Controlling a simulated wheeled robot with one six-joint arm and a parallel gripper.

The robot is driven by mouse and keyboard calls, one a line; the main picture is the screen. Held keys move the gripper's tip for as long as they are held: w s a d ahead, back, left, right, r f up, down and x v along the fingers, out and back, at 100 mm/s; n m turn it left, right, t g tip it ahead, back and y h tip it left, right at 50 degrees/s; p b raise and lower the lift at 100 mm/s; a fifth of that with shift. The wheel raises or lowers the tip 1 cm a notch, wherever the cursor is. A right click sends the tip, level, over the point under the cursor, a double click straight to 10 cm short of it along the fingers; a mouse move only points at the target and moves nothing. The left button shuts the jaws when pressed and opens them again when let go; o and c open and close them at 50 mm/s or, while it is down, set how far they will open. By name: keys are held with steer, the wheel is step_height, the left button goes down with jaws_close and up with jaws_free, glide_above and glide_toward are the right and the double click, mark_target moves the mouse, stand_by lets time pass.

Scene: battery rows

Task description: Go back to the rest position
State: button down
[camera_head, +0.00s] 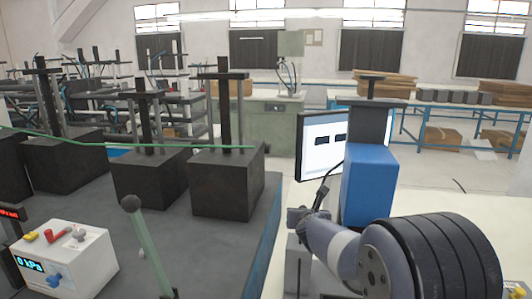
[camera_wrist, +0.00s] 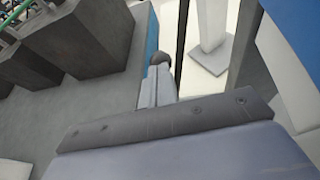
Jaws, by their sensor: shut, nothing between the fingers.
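My gripper (camera_wrist: 158,72) is shut and empty in the wrist view. Its pale grey fingers show beyond the dark grey wrist plate, with a dark rounded end that I cannot make out clearly. They appear beside the blue edge of the grey work table (camera_wrist: 80,125). In the head view my arm comes in from the lower right and bends to the left, to the right of the table (camera_head: 195,255). The gripper end there is small, and its fingers are hard to tell apart.
Several black blocks with upright posts, such as the nearest block (camera_head: 228,183), stand on the table. A white box with a 0 kPa display (camera_head: 70,262) and a green lever with a black knob (camera_head: 146,242) are at front left. A monitor (camera_head: 318,146) stands behind my arm.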

steer(key=shift+s+a+f+t+b, duration=0.15)
steer(key=shift+s+t+b, duration=0.4)
steer(key=shift+b, duration=1.55)
